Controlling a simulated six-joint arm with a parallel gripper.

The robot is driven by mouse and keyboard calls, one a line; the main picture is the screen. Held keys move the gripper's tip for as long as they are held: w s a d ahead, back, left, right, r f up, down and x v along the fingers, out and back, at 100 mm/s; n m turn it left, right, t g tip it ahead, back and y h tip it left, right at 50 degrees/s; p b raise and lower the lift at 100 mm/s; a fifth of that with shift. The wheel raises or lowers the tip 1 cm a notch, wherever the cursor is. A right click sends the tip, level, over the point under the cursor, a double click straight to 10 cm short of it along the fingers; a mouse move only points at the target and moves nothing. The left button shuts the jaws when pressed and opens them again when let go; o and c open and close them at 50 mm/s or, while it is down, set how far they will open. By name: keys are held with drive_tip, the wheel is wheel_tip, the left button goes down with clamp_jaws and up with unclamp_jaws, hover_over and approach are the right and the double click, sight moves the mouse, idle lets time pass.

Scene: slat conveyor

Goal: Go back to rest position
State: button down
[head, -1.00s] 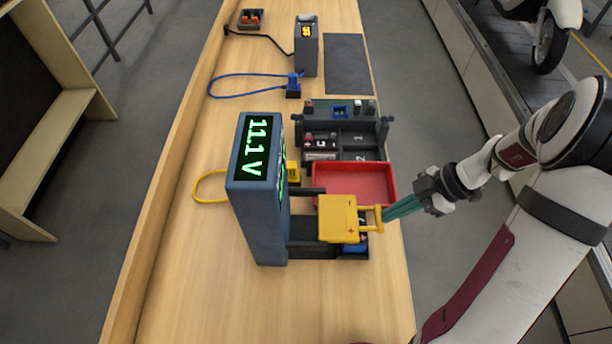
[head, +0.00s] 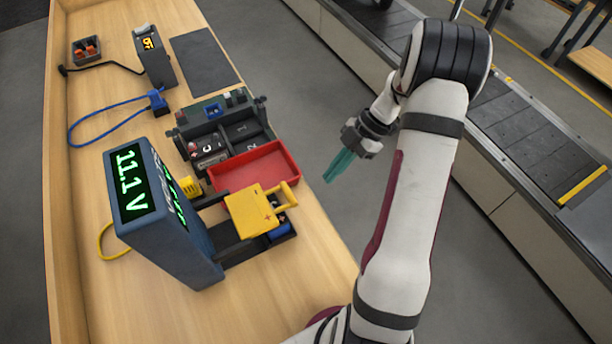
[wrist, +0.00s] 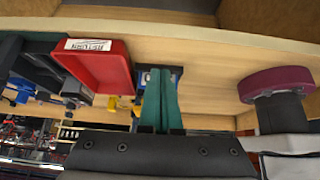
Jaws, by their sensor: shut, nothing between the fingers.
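My gripper (head: 338,166) has teal fingers, shut with nothing between them. It hangs off the right edge of the wooden bench, apart from everything on it. The fingers also show in the wrist view (wrist: 160,100), closed together. A yellow block with a handle (head: 252,210) sits at the blue-grey tester (head: 170,215), whose green display reads 11.1 V. In the wrist view the block is mostly hidden behind the fingers.
A red tray (head: 255,167) lies beside the yellow block. A dark rack with numbered bays (head: 222,130) stands behind it. A slat conveyor (head: 530,130) runs at the right. Clear floor lies between bench and conveyor.

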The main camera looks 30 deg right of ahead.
drive_tip(key=shift+d, duration=0.7)
drive_tip(key=shift+r, duration=0.1)
drive_tip(key=s+a+r+m+g+h, duration=0.15)
drive_tip(key=s+a+r+m, duration=0.25)
drive_tip(key=a+r+m, duration=0.65)
drive_tip(key=s+a+r+m+h, duration=0.1)
drive_tip(key=s+a+m+h, duration=0.1)
drive_tip(key=s+a+m, duration=0.3)
drive_tip(key=s+a+r+m+t+h, duration=0.1)
drive_tip(key=s+a+r+m, duration=0.1)
drive_tip(key=s+a+m, duration=0.3)
drive_tip(key=s+m, duration=0.3)
drive_tip(key=s, duration=0.1)
drive_tip(key=shift+s+r+h, duration=0.15)
drive_tip(key=shift+s+h, duration=0.2)
idle(0.8)
